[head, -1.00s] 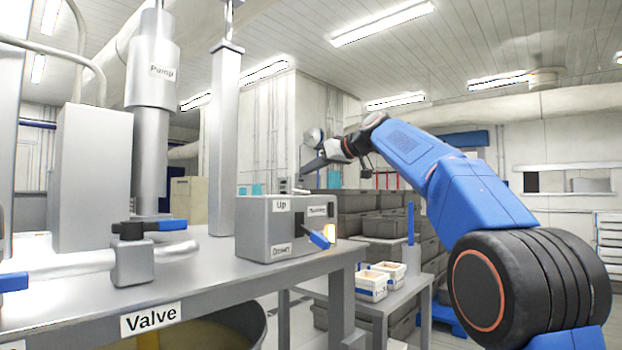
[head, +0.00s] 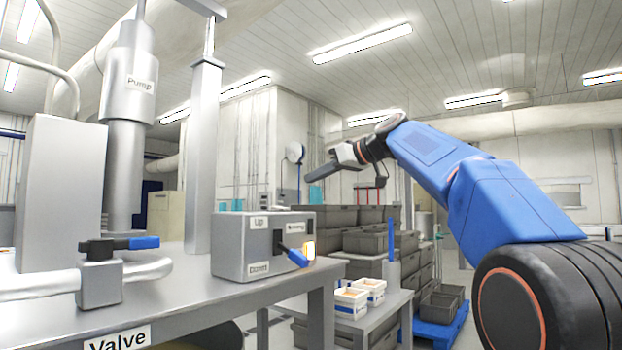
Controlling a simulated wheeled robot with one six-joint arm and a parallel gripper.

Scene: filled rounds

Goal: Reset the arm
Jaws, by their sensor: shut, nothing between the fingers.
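My blue arm reaches in from the right in the head view, with its elbow raised. My gripper (head: 322,171) is shut and empty, held in the air above and to the right of the grey control box, pointing left. It touches nothing that I can see. The grey control box (head: 230,247) stands on the metal table and carries labels, "Up" and "Down" among them, and a blue-handled lever (head: 294,255). An orange light glows at the box's right side.
The metal table (head: 190,305) fills the lower left, with a valve (head: 103,275) and the pump (head: 128,100) on it. Small white boxes (head: 350,302) stand on a lower table. Grey crates (head: 335,217) are stacked behind. The air around my gripper looks clear.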

